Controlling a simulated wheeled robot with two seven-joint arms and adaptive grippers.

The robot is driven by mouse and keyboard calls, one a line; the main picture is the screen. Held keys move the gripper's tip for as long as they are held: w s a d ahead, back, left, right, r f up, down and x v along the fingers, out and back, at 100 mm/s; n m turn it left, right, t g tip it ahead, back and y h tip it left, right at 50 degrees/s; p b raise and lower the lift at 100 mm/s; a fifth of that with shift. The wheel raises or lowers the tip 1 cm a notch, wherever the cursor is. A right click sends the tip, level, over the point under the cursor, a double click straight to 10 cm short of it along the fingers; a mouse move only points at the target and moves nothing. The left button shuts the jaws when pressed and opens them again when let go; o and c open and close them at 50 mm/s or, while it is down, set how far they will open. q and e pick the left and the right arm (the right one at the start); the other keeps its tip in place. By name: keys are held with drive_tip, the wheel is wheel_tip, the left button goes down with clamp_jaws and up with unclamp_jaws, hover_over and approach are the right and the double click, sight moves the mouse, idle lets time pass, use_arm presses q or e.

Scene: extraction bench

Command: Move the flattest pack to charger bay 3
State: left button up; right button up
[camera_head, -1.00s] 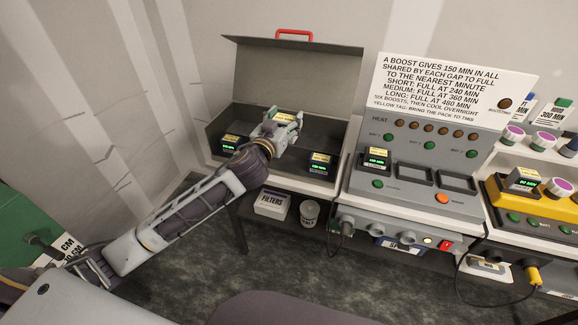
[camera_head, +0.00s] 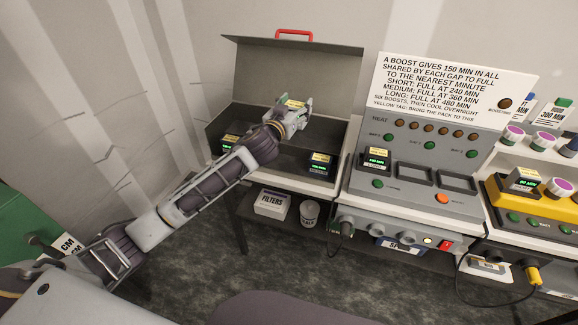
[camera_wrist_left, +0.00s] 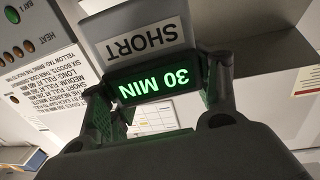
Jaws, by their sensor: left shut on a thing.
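My left gripper (camera_head: 299,116) is shut on a pack (camera_head: 293,104) and holds it above the open case (camera_head: 328,130). In the left wrist view the held pack (camera_wrist_left: 150,45) appears upside down, with a SHORT label and a green display reading 30 MIN, between the fingers (camera_wrist_left: 160,95). The grey charger (camera_head: 400,205) stands right of the case. Its left bay holds a pack (camera_head: 376,159); its middle bay (camera_head: 415,176) and right bay (camera_head: 457,183) look empty. My right gripper is not in view.
Two packs, one at left (camera_head: 230,143) and one at right (camera_head: 320,163), sit in the case. A printed sign (camera_head: 450,85) stands behind the charger. A yellow unit (camera_head: 510,200) at right carries another pack (camera_head: 524,179). A FILTERS box (camera_head: 271,205) and a cup (camera_head: 309,213) are below.

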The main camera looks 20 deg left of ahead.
use_arm(q)
wheel_tip(320, 180, down, 11)
drive_tip(key=w+a+n+y, duration=0.1)
drive_tip(key=w+a+y, duration=0.1)
drive_tip(key=a, duration=0.1)
drive_tip(key=shift+w, duration=0.3)
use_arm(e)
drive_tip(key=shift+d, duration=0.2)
use_arm(q)
drive_tip(key=shift+f, duration=0.1)
drive_tip(key=shift+d+f+b, duration=0.1)
drive_tip(key=shift+f+b, duration=0.85)
drive_tip(key=shift+f, duration=3.9)
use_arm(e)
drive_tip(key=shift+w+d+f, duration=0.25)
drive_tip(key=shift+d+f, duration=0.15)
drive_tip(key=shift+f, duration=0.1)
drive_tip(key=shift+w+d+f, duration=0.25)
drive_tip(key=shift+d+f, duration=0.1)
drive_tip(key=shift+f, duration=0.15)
